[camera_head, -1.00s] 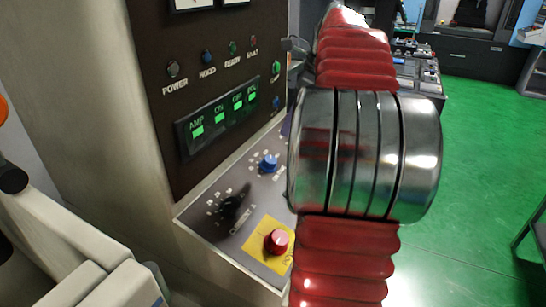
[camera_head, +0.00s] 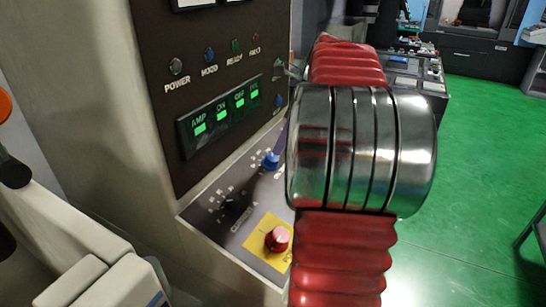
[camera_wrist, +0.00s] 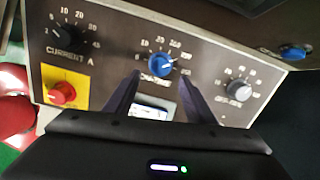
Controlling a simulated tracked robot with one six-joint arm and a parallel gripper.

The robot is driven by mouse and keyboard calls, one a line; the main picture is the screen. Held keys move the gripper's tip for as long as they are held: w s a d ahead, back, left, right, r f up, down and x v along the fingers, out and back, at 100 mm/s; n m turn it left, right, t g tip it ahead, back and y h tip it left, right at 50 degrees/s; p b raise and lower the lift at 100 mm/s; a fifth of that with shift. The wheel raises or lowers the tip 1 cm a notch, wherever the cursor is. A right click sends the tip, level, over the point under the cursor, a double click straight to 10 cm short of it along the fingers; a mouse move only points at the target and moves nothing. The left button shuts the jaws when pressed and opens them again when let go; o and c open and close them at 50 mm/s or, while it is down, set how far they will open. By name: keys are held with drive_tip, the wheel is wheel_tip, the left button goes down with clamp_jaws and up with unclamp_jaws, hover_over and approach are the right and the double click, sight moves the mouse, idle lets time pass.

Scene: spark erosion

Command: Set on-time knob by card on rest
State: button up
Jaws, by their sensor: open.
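The blue on-time knob (camera_wrist: 162,65) sits on the sloping grey panel, with a numbered scale around it and a partly hidden label below. A light pointer mark seems to face right; the exact number is too blurred to read. The knob also shows in the head view (camera_head: 271,160), just left of my arm. My gripper (camera_wrist: 157,78) is open, its two dark fingers reaching towards the knob's lower left and lower right. Whether they touch it I cannot tell. A small whitish rectangle (camera_wrist: 150,108) shows between the fingers; I cannot tell whether it is the card.
A black current knob (camera_wrist: 73,37) and a red knob (camera_wrist: 62,93) on a yellow plate lie left of the blue knob. A grey knob (camera_wrist: 240,89) lies to its right. Lit green displays (camera_head: 219,114) are on the upright panel. Green floor is open at right.

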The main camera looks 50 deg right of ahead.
sight(274, 158)
drive_tip(key=x, duration=0.7)
drive_tip(key=shift+f, duration=0.1)
drive_tip(key=shift+c, duration=0.6)
